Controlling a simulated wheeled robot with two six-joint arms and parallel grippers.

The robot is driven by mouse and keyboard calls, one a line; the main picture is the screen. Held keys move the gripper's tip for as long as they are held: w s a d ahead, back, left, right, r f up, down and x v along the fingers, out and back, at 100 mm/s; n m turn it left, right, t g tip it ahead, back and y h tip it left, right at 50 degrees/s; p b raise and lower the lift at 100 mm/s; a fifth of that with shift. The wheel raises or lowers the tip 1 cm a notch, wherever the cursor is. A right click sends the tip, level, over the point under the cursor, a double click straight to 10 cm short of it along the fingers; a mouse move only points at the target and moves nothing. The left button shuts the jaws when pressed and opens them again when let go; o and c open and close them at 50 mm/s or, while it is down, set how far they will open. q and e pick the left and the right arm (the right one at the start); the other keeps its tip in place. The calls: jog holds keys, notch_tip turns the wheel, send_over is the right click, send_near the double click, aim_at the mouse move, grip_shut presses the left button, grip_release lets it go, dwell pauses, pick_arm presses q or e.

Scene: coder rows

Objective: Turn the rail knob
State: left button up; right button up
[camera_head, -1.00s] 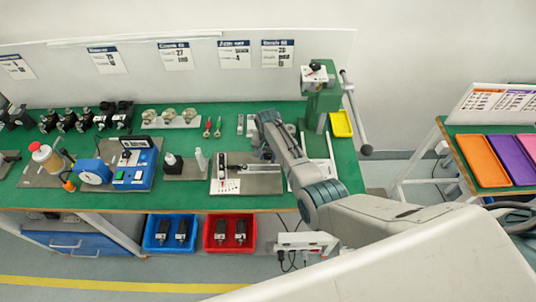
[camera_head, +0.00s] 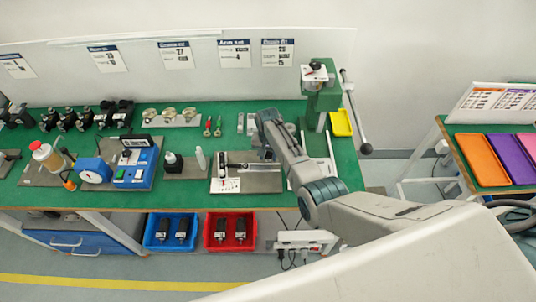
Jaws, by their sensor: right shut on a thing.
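The rail fixture is a grey plate (camera_head: 262,185) near the front edge of the green bench, with a white marked card (camera_head: 226,186) at its left. A light rail with a dark part (camera_head: 237,166) runs along its back. My right gripper (camera_head: 264,154) is over the right end of this rail, pointing down. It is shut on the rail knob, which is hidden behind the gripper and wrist. The fingertips are too small to make out clearly. My left gripper is not in view.
A green press (camera_head: 320,100) with a long lever (camera_head: 356,112) and a yellow tray (camera_head: 341,123) stand right of my arm. Blue (camera_head: 150,232) and red (camera_head: 209,232) bins sit below the bench.

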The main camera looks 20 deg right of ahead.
aim_at(268, 153)
jog(key=o, duration=1)
jog(key=shift+c, duration=0.2)
jog(key=shift+r, duration=0.1)
notch_tip(268, 153, up, 10)
jog(key=shift+f+b, duration=0.2)
jog(key=shift+b, duration=1.05)
jog(key=shift+r, duration=0.55)
